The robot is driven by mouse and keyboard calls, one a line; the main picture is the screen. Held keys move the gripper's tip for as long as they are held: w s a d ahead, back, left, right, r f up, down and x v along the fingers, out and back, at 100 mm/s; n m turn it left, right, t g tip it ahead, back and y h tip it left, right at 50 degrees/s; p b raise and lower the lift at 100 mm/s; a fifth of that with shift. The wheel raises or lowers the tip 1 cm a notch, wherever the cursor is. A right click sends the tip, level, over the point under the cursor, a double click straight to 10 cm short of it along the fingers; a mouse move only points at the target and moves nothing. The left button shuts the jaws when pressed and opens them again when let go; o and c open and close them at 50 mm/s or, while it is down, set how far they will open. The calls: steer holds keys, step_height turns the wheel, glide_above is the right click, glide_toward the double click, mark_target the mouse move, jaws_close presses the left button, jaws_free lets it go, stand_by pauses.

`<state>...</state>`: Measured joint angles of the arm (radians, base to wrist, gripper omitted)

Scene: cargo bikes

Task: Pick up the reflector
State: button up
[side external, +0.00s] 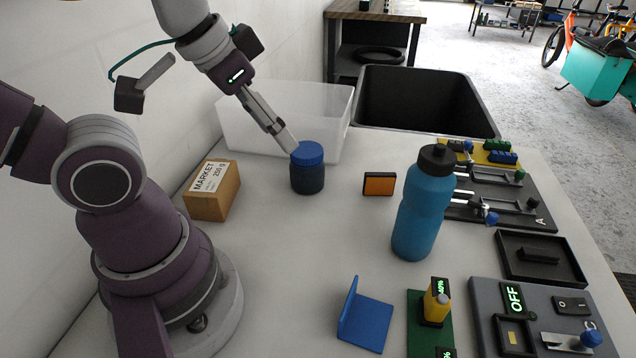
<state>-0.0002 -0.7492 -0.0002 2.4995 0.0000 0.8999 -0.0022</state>
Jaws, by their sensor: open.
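The reflector (379,184) is a small orange rectangle in a black frame. It stands on the white table near the middle of the side external view. My gripper (290,146) is open and points down and to the right, close to the blue lid of a dark jar (307,172). The reflector is to the right of the gripper and apart from it. From this angle I cannot tell whether the fingertips touch the jar's lid.
A blue bottle (424,205) stands right of the reflector. A cardboard box (211,191), clear bin (237,124) and black bin (470,118) are left and behind. A blue bracket (366,322), yellow item (436,303), black tray (510,262) and switch panels (482,292) fill the front right.

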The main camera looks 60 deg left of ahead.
steer(key=n, duration=0.1)
steer(key=n+g+h, duration=0.2)
steer(key=n, duration=2.6)
glide_toward(378, 173)
steer(key=f, duration=0.1)
steer(key=shift+h, duration=0.3)
steer(key=x, duration=1)
steer(key=shift+w+a, duration=0.1)
steer(key=shift+a, duration=0.05)
steer(key=shift+w+f, duration=0.2)
steer(key=shift+f, duration=0.2)
jaws_close()
